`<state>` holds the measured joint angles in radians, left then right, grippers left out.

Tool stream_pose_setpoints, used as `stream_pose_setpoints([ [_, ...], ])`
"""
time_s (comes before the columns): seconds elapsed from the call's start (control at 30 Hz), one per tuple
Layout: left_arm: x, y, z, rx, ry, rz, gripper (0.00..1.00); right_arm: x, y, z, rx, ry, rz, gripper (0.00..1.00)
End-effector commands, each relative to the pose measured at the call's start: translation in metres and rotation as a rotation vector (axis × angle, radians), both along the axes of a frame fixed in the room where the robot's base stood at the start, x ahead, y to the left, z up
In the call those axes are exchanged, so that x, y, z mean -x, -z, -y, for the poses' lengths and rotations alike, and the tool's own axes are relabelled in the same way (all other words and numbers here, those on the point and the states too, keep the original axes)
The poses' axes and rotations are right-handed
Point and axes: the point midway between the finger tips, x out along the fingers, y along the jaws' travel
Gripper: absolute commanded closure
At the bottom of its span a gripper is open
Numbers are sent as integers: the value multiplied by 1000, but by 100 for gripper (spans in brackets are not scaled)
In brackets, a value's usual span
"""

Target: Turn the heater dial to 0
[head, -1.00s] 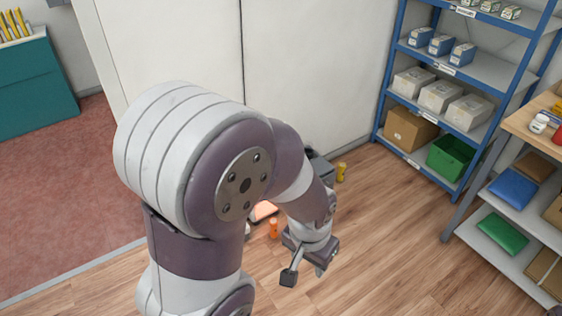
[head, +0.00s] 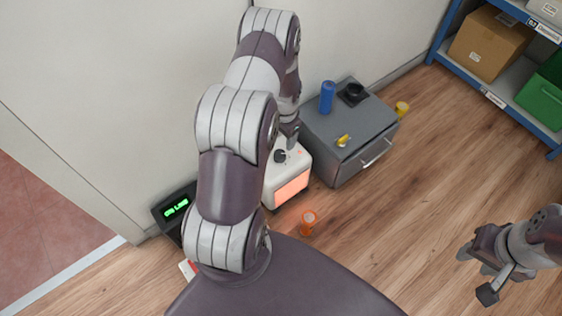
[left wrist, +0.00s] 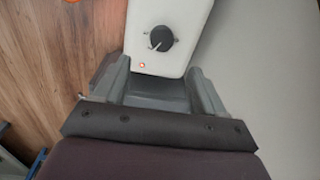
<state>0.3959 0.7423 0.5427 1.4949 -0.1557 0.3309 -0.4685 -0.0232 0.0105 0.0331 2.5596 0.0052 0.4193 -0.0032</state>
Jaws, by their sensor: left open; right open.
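The white heater (head: 287,180) stands on the floor with its front panel glowing orange. Its dark round dial (head: 280,156) is on top, left of my left gripper's tip. In the left wrist view the dial (left wrist: 161,38) has a white pointer line slanting to the lower left, and a small lit orange light is near it. My left gripper (left wrist: 158,78) is open and empty, its fingers spread short of the dial in that view. In the head view my left gripper (head: 290,138) is partly hidden by my arm. My right gripper (head: 480,276) is open and empty, far right.
A grey drawer cabinet (head: 365,152) stands right of the heater, with a blue can (head: 327,97) and small items on top. An orange cup (head: 308,222) stands on the floor in front. A dark box with green display (head: 176,208) is at left.

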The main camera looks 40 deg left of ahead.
Motion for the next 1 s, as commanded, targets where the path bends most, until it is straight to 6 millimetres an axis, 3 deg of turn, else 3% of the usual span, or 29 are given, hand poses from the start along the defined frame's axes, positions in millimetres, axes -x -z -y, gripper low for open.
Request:
stream_pose_setpoints([
  [0.2,0,62,-2,2,-2,-2,30,0,35,0,0,0,-1,57],
  [0.4,-1,100,-5,1,-1,0,30,0,55,0,0,0,-1,57],
  [0.8,-1,110,-6,0,-2,1,30,0,58,0,0,0,-1,57],
  [0.83,-1,110,-6,0,-2,1,33,0,58,0,0,0,-1,57],
  [1.0,-1,110,-6,0,-2,1,86,0,58,0,0,0,-1,57],
])
